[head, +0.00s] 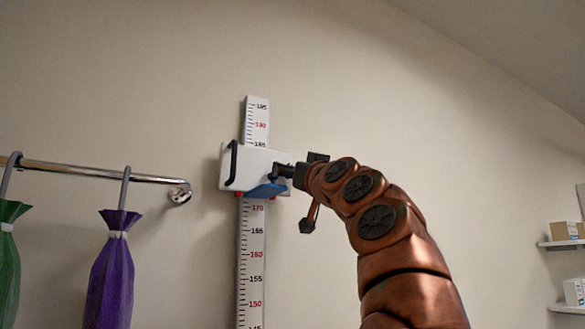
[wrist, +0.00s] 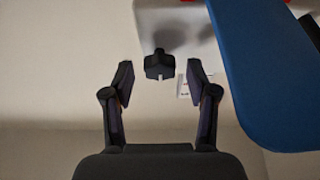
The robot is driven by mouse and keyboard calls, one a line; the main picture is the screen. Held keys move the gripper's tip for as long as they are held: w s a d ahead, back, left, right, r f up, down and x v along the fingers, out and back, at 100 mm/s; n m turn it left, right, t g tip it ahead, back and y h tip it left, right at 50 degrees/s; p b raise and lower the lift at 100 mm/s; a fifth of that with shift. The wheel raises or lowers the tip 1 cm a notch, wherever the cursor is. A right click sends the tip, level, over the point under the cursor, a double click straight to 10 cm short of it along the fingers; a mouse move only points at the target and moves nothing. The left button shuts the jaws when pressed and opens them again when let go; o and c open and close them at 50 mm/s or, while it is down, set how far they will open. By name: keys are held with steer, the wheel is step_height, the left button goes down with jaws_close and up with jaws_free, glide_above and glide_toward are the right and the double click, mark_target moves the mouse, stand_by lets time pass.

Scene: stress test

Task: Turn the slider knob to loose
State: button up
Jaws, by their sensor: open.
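A white slider block (head: 235,167) sits on the upright height scale (head: 252,270) on the wall, just above the 170 mark. A blue headpiece (head: 266,190) juts from its lower side; it also fills the right of the wrist view (wrist: 275,80). The dark slider knob (wrist: 159,65) has a small white mark on its near edge. My gripper (wrist: 160,70) is open, with one fingertip on each side of the knob and a gap at both sides. In the head view my gripper (head: 284,171) is at the block's right edge; the knob cannot be told apart there.
A chrome rail (head: 100,174) with a purple umbrella (head: 110,270) and a green umbrella (head: 9,260) hangs at the left. Shelves with boxes (head: 566,230) are at the far right. The wall around the scale is bare.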

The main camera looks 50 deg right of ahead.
steer(key=shift+c, duration=0.2)
jaws_close()
stand_by(0.3)
